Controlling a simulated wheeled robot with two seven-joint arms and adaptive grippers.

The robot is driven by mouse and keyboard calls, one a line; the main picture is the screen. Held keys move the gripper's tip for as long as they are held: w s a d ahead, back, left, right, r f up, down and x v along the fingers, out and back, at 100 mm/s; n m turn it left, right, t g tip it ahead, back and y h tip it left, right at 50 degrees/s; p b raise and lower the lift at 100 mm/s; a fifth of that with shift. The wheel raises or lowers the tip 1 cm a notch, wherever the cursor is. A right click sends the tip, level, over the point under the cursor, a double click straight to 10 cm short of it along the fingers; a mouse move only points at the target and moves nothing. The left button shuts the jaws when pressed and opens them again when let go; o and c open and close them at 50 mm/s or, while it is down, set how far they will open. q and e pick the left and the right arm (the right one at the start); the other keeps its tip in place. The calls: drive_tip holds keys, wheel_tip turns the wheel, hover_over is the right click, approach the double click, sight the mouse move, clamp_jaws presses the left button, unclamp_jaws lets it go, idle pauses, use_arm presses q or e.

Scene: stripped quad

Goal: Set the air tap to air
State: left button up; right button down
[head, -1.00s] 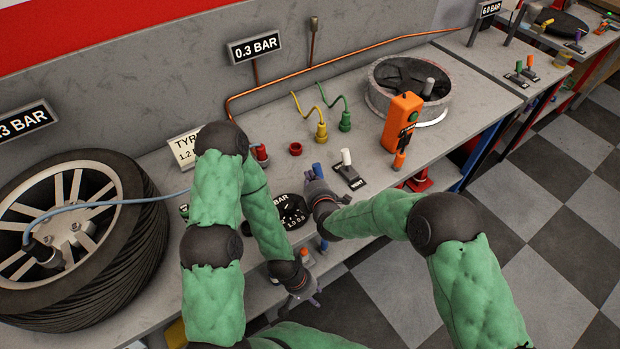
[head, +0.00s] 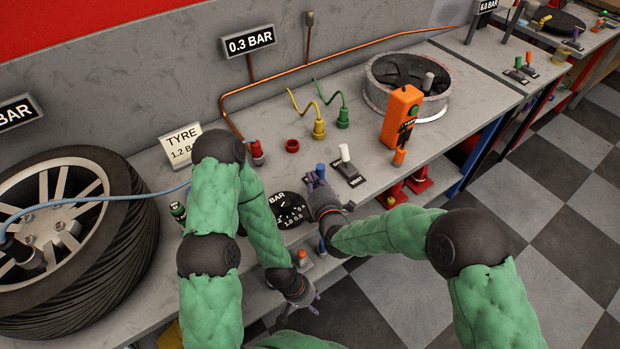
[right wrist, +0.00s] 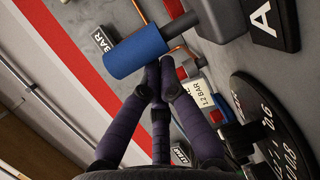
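The air tap has a blue handle (head: 320,171) and stands on the bench beside a white-handled tap marked VENT (head: 346,153). In the right wrist view the blue handle (right wrist: 137,52) is large and close, with a dark label plate starting with A (right wrist: 272,20) by its base. My right gripper (head: 313,186) is right at the blue handle; its purple fingers (right wrist: 157,78) are drawn together, tips just beside the handle. I cannot tell whether they touch it. My left gripper (head: 314,302) hangs low in front of the bench, away from the tap; its finger state is unclear.
A black dial gauge (head: 286,212) lies left of my right gripper. An orange handheld box (head: 402,115) stands to the right. Red (head: 257,152), yellow (head: 318,128) and green (head: 343,117) fittings stand behind. A tyre (head: 75,235) fills the left.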

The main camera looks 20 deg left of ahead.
use_arm(q)
drive_tip(key=shift+f, duration=0.25)
use_arm(e)
drive_tip(key=shift+s+d+f, duration=0.15)
drive_tip(key=shift+s+d, duration=0.1)
drive_tip(key=shift+d, duration=0.3)
use_arm(q)
drive_tip(key=shift+f+b, duration=0.15)
drive_tip(key=shift+b, duration=0.2)
use_arm(e)
drive_tip(key=shift+s+d+f, duration=0.1)
drive_tip(key=shift+s+d, duration=0.05)
drive_tip(key=shift+d, duration=0.15)
idle(3.0)
